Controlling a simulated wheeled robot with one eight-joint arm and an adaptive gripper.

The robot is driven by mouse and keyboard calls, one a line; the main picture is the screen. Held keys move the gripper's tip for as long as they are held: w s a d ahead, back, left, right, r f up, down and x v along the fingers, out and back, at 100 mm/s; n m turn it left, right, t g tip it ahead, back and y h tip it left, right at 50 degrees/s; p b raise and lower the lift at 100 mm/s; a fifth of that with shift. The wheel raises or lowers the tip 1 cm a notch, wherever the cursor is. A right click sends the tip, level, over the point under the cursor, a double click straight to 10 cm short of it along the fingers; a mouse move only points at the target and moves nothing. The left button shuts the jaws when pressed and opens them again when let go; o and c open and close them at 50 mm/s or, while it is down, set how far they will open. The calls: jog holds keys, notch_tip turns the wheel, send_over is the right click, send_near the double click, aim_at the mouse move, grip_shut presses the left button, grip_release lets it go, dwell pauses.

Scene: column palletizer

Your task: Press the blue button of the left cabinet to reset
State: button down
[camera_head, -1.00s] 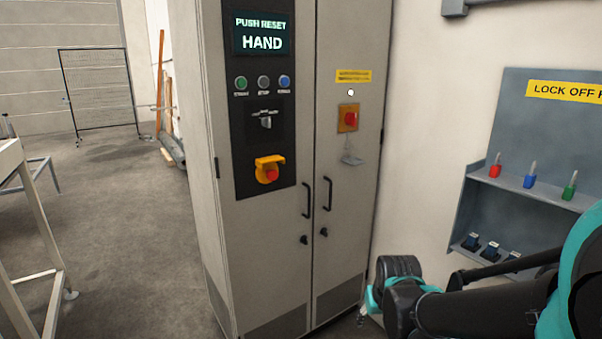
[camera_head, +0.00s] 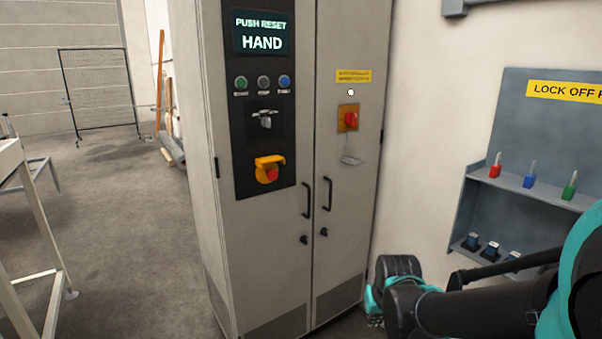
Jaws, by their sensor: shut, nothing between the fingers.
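The left cabinet is the left door side of a tall grey cabinet (camera_head: 268,225) in the head view. Its black panel holds a lit screen (camera_head: 262,32) reading "PUSH RESET" and "HAND". Below the screen are a green button (camera_head: 241,83), a grey button (camera_head: 263,82) and the blue button (camera_head: 285,82), which is the rightmost. Nothing covers or touches the blue button. My arm (camera_head: 465,313) reaches in from the lower right, with a teal and black joint low beside the cabinet. My gripper cannot be made out.
A selector switch (camera_head: 265,118) and a yellow-shrouded red stop button (camera_head: 269,169) sit below the buttons. A red rotary switch (camera_head: 349,118) is on the right door. A lock-off board (camera_head: 547,135) hangs on the right wall. The floor (camera_head: 130,240) left of the cabinet is largely clear.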

aim_at(285, 81)
dwell(0.9)
jog(key=w+d+r+n+t+h, duration=0.2)
jog(key=w+r+n+t+h, duration=0.65)
jog(key=w+r, duration=1.45)
jog(key=w+a+r+n+t+y, duration=0.1)
jog(key=w+a+r+n+t, duration=0.1)
jog(key=a+r+n, duration=0.4)
jog(key=w+a+r+n+t+y, duration=0.2)
jog(key=w+a+r+n, duration=0.3)
jog(key=r, duration=1.1)
jog(key=w+a+r+n+t+y, duration=0.1)
jog(key=w+a+r+n+t, duration=0.1)
jog(key=a+r+n, duration=0.5)
notch_tip(285, 81, up, 4)
jog(key=shift+w+a+r+y, duration=0.2)
jog(key=shift+w+a+y, duration=0.15)
jog(key=shift+w+a, duration=0.5)
jog(key=shift+t, duration=0.25)
jog(key=shift+w+a, duration=0.85)
jog(key=shift+w, duration=0.35)
jog(key=shift+w+a, duration=0.8)
jog(key=shift+w, duration=0.4)
jog(key=shift+w+a, duration=0.85)
jog(key=shift+w, duration=0.35)
